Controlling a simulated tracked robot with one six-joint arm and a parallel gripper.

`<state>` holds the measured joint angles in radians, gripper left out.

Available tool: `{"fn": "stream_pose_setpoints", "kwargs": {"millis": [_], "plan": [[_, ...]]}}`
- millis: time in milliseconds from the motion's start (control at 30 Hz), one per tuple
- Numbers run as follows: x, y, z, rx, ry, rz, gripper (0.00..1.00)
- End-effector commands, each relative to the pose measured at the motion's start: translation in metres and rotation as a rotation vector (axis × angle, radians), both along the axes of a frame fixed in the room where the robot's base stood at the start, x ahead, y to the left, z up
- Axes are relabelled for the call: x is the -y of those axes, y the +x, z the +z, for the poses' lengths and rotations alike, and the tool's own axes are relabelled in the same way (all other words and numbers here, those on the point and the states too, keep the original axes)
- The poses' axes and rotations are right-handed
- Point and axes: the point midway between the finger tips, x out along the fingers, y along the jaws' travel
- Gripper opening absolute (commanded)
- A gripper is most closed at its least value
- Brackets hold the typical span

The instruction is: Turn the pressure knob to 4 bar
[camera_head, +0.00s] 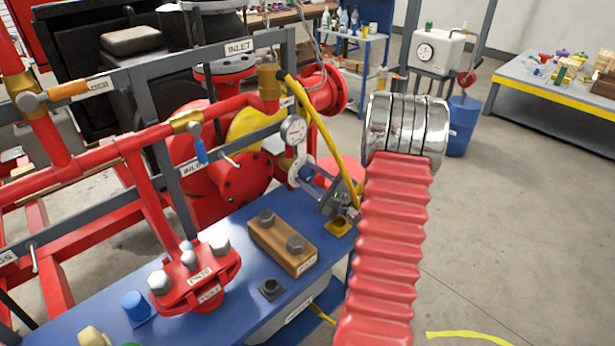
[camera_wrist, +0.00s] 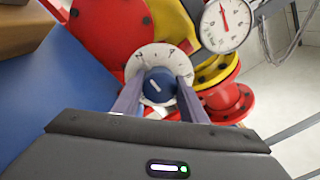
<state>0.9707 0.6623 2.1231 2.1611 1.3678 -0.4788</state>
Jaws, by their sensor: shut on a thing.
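The pressure knob (camera_wrist: 157,87) is a round blue knob with a white pointer line, in the middle of a white dial plate (camera_wrist: 143,60) with dark numbers. Its line slants to the upper left, roughly toward the 2; the exact reading is hard to tell. My gripper (camera_wrist: 160,80) is shut on the knob, one finger on each side. The fingers hide the lower sides of the dial. In the head view my gripper (camera_head: 308,179) reaches the dial plate (camera_head: 301,170) from the right; the knob itself is hard to make out there.
A white pressure gauge (camera_wrist: 225,24) with a red needle is above right of the dial; it also shows in the head view (camera_head: 293,129). The blue bench (camera_head: 235,225) holds a wooden block (camera_head: 282,243) and a red flange (camera_head: 195,275).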

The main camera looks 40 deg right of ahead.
Motion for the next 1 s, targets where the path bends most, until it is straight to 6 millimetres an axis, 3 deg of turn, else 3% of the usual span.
{"fn": "stream_pose_setpoints", "kwargs": {"millis": [367, 1000], "plan": [[-0.0020, -0.0004, -0.0028, -0.010, 0.159, 0.004, 0.16], [-0.0015, -0.0005, -0.0032, -0.028, 0.732, 0.003, 0.16]]}}
